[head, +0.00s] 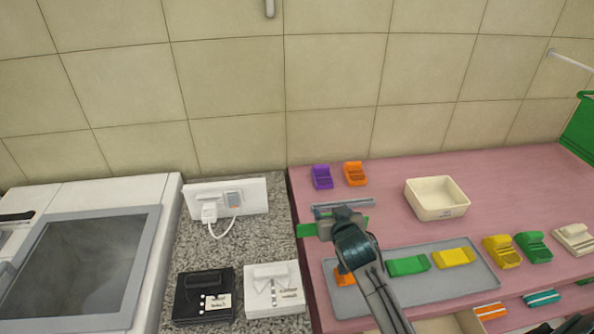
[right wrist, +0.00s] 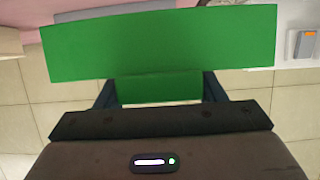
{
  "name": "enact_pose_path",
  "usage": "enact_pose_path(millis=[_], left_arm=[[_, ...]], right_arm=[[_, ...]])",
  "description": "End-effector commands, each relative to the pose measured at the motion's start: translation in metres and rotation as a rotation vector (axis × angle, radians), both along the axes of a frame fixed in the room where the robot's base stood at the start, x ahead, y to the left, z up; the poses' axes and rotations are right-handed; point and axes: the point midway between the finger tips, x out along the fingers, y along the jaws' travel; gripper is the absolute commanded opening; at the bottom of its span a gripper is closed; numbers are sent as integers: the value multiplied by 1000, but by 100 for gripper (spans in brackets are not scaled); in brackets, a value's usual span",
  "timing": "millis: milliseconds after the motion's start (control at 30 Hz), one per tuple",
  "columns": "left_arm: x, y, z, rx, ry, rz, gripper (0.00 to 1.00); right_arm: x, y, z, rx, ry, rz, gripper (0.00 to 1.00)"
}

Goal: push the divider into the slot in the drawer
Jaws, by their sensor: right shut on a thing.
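The divider is a flat green panel (head: 306,230). My right gripper (head: 338,222) is shut on it, above the left part of the pink counter. In the right wrist view the green divider (right wrist: 160,42) spans wide beyond the fingers, with its narrower tab between the fingertips (right wrist: 160,88). An open drawer (head: 455,323) shows only in part at the bottom right, with orange-and-white and teal items at it. The slot cannot be made out. My left gripper is not in view.
A grey tray (head: 478,283) on the pink counter (head: 385,202) holds orange, green and yellow blocks. A cream bin (head: 437,212) stands behind it. Purple (head: 322,177) and orange (head: 355,173) holders stand at the back. More holders stand right. A grey rail-like piece (head: 325,210) lies behind my gripper.

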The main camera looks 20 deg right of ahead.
Motion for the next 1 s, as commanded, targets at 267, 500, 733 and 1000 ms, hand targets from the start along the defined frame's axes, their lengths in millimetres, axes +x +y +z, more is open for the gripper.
enact_pose_path(millis=[267, 500, 733, 1000], left_arm=[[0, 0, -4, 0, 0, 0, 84], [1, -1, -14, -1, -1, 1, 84], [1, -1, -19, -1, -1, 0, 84], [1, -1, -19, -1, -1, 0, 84]], right_arm=[[-3, 20, 6, 8, 2, 28, 41], [-19, 80, 34, 15, 8, 141, 41], [-32, 112, 57, 4, 0, 221, 41], [-34, 116, 61, -1, -1, 235, 41]])
